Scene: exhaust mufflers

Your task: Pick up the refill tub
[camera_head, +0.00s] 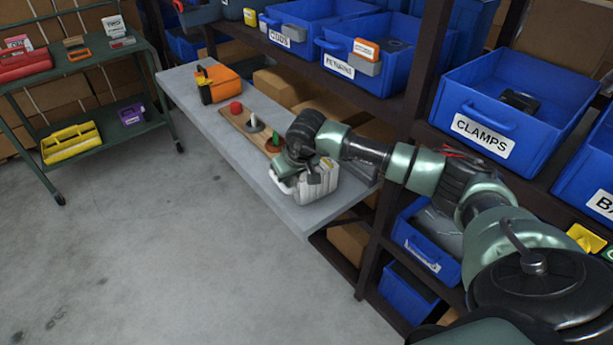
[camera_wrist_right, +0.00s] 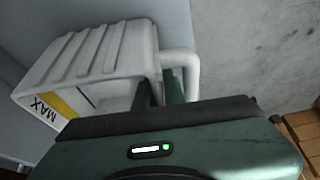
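The refill tub (camera_head: 318,185) is a white, ribbed container near the front end of the grey bench. Its ribbed side, MAX label and side handle show in the right wrist view (camera_wrist_right: 95,60). My right gripper (camera_head: 296,172) is at the tub's handle side. In the right wrist view its two green fingers (camera_wrist_right: 159,90) stand close together, one on each side of the tub's wall by the handle. The fingertips are partly hidden. I cannot tell whether the tub touches the bench. My left gripper is not in view.
A wooden board (camera_head: 241,122) with a red knob and other small parts lies farther along the bench (camera_head: 300,212), beyond it an orange case (camera_head: 222,86). Blue bins (camera_head: 480,125) fill the shelves at right. A green cart (camera_head: 90,62) stands at left. The floor is clear.

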